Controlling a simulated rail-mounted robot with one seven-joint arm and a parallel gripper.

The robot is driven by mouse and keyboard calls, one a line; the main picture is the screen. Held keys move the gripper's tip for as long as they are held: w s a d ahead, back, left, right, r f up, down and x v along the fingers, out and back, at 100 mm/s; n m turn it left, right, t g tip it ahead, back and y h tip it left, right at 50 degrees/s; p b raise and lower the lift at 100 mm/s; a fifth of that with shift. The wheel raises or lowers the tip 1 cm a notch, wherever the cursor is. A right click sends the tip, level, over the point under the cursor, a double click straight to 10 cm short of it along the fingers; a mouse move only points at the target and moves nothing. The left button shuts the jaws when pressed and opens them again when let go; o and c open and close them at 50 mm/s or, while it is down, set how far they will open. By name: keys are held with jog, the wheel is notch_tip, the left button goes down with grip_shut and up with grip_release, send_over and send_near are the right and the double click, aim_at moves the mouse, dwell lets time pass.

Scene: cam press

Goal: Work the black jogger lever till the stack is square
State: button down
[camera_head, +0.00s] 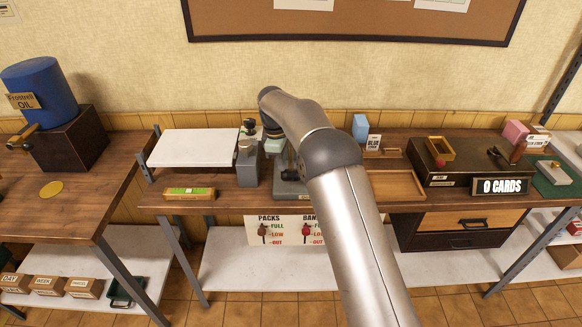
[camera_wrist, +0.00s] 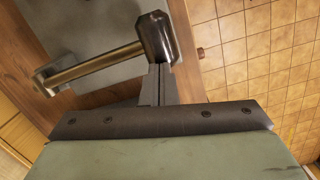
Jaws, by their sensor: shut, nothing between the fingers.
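The black jogger lever shows in the wrist view as a dark rounded knob (camera_wrist: 155,37) on a brass-coloured rod (camera_wrist: 95,66). The rod runs over a grey base plate (camera_wrist: 52,32). My gripper (camera_wrist: 158,72) is shut and empty, with its fingertips at the near side of the knob. I cannot tell whether they touch it. In the head view the grey machine base (camera_head: 290,189) stands on the bench, and my arm hides much of it. I cannot make out the card stack in either view.
A grey upright block (camera_head: 247,165) and a white board (camera_head: 193,147) stand left of the machine. A wooden tray (camera_head: 397,186) and a dark box with a "0 CARDS" sign (camera_head: 501,186) are to the right. The bench's front edge runs close to the machine.

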notch_tip(320, 180, up, 16)
jog(key=a+p, duration=0.1)
jog(key=shift+a+r+p, duration=0.15)
jog(key=shift+a+p, duration=0.15)
jog(key=shift+p, duration=0.05)
jog(key=shift+w, duration=0.1)
dwell(0.6)
jog(key=d+f+p, duration=0.1)
jog(key=d+f, duration=0.3)
jog(key=f, duration=0.3)
jog(key=shift+s+p, duration=0.3)
jog(key=shift+p, duration=0.1)
jog(key=shift+f, duration=0.15)
jog(key=f+b, duration=0.1)
jog(key=f, duration=0.1)
jog(key=f+b, duration=0.4)
jog(key=f, duration=0.1)
jog(key=shift+s+d, duration=0.1)
jog(key=shift+d, duration=0.25)
jog(key=shift+r, duration=0.1)
